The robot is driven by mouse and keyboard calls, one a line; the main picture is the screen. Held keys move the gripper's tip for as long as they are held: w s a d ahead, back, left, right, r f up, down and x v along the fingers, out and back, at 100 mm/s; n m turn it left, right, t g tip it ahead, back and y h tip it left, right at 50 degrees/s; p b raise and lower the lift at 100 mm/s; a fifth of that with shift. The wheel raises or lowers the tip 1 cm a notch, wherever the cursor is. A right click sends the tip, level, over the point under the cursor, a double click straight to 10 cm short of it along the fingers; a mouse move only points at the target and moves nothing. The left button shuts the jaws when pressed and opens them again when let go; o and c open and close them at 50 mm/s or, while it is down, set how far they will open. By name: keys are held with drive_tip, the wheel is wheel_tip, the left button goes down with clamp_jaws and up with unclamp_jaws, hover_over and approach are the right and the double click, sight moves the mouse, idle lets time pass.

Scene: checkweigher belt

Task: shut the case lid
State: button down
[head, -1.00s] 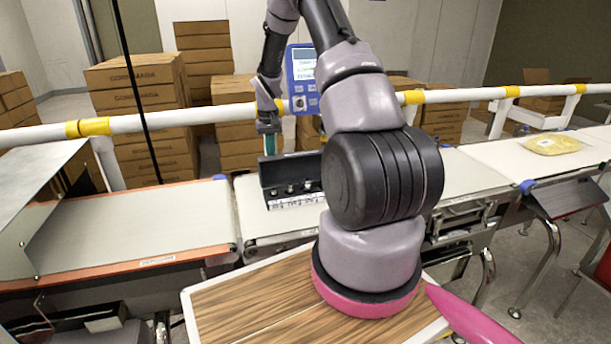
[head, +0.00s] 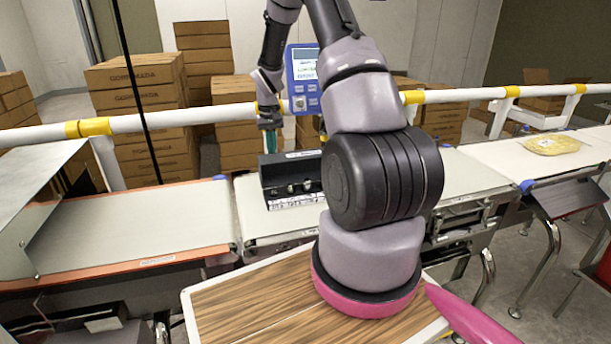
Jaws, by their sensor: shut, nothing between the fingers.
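The black case (head: 296,198) stands on the middle belt section, with several metal weights showing in its front and a pale label strip along its front edge. Its lid (head: 285,160) is tilted forward over the case, partly lowered; a white label shows on its upper face. The weights still show beneath it, so it is not flat shut. My gripper (head: 270,143) points down at the lid's back left, shut and empty, its teal fingertips at or just behind the lid. Whether they touch it cannot be told. My arm hides the case's right end.
A blue display unit (head: 305,80) stands close behind my gripper. A white rail (head: 220,115) with yellow bands runs behind the belt. A metal hood (head: 35,200) covers the far left. A yellowish bag (head: 553,144) lies on the right belt. The left belt (head: 140,225) is clear.

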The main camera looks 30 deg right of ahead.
sight(274, 157)
drive_tip(key=shift+s, duration=0.1)
drive_tip(key=shift+s+a+r, duration=0.2)
drive_tip(key=shift+s+r, duration=0.2)
drive_tip(key=shift+s, duration=0.4)
drive_tip(key=shift+s+a+r, duration=0.15)
drive_tip(key=shift+s+r, duration=0.2)
drive_tip(key=shift+s, duration=0.4)
drive_tip(key=shift+s+a+r, duration=0.2)
drive_tip(key=shift+s, duration=0.65)
drive_tip(key=shift+s+a+r, duration=0.15)
drive_tip(key=shift+s, duration=0.7)
wheel_tip(274, 157, up, 8)
drive_tip(key=shift+r, duration=0.1)
idle(0.3)
